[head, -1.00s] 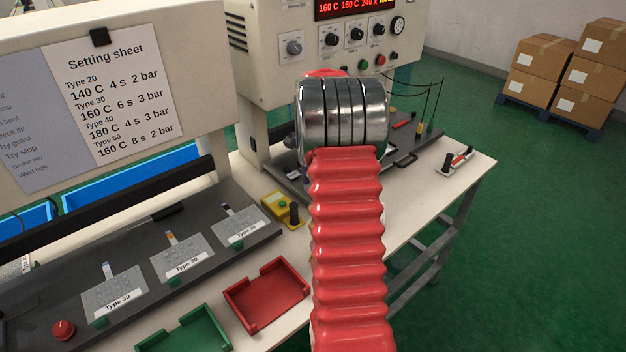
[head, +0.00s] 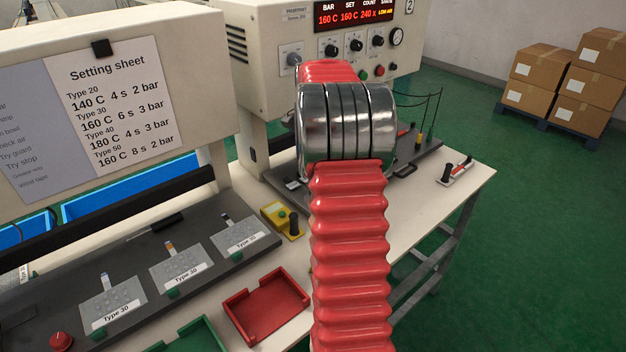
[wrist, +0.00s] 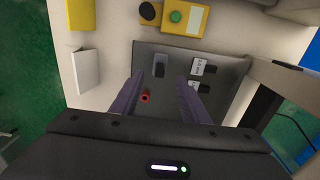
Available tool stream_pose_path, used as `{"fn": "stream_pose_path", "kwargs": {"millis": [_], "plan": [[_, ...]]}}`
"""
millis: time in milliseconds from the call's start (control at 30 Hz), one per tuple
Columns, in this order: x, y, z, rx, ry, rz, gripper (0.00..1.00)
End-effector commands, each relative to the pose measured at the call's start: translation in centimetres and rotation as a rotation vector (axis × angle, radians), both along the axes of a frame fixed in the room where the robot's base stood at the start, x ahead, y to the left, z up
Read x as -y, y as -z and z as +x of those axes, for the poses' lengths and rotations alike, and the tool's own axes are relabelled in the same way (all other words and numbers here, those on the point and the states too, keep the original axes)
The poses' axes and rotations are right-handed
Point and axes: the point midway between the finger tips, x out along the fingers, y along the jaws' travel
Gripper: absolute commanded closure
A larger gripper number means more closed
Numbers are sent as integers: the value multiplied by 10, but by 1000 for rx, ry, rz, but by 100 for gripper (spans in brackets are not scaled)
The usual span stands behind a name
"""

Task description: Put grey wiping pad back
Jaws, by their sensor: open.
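My gripper (wrist: 160,88) shows in the wrist view with its two purple fingers apart over a dark plate (wrist: 225,100). In the head view it is hidden behind my red arm. A small dark grey block (wrist: 160,66) lies on the plate, just beyond the fingertips and between their lines. It may be the grey wiping pad, but I cannot tell for sure. Nothing shows held between the fingers. A red round part (wrist: 146,97) shows between the fingers, close to the left one.
A yellow box with a green button (head: 280,217) stands by the plate. A red tray (head: 266,308) and green tray (head: 195,338) are at the front. A display panel (head: 353,14) is at the back. A white holder (head: 456,170) is near the table's right edge.

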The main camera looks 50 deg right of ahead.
Motion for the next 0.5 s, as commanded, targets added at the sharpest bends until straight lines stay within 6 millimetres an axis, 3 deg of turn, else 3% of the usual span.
{"fn": "stream_pose_path", "kwargs": {"millis": [200, 500], "plan": [[0, -28, 0, 1, 0, -1, 58], [-1, -34, 0, 0, -1, 0, 58]]}}
